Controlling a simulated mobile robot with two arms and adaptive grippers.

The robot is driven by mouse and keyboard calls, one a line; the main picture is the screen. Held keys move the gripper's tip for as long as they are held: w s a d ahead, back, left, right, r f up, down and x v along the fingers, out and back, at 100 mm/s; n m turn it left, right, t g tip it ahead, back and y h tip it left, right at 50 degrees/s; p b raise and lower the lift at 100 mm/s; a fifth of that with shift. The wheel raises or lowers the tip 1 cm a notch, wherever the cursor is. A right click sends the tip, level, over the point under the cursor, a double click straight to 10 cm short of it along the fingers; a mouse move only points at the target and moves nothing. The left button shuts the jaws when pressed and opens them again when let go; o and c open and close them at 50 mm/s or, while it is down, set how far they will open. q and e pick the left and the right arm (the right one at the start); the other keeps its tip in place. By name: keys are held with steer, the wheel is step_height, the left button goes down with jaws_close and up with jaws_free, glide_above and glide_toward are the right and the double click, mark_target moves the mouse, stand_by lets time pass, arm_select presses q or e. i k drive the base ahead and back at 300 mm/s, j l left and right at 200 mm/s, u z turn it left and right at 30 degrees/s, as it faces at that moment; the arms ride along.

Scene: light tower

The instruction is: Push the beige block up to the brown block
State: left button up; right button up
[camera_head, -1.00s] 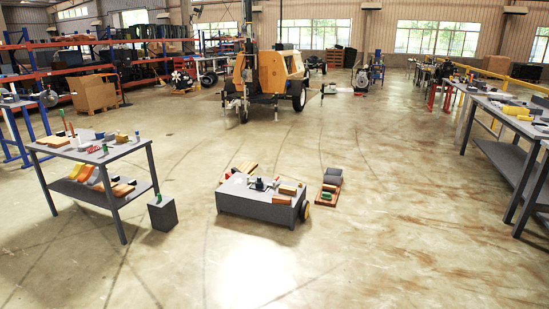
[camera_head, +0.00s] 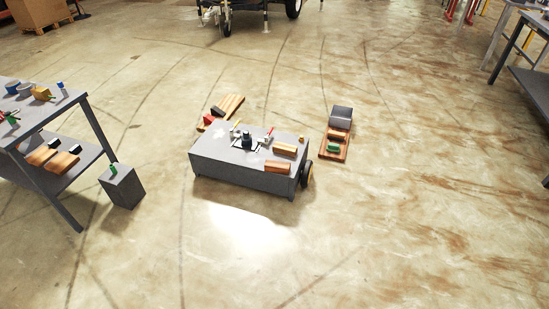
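A low grey platform (camera_head: 222,156) stands on the floor near the middle of the view. Near its right end lie two small wood-coloured blocks: a tan block (camera_head: 284,149) toward the back and an orange-brown block (camera_head: 277,166) nearer the front edge. They appear a little apart, with grey surface between them. They are too small and too similar in colour for me to tell surely which is the beige one and which the brown. Neither of my grippers is in view.
A dark device (camera_head: 246,141) sits mid-platform beside small tools. Behind it a slatted wooden piece (camera_head: 227,106) lies on the floor; a reddish board (camera_head: 335,143) lies to the right. A grey box (camera_head: 122,186) and a workbench (camera_head: 90,115) stand left. The front floor is open.

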mark_target(287, 149)
steer(key=i+j+z, duration=0.1)
steer(key=i+z, duration=0.25)
steer(key=i, duration=1.05)
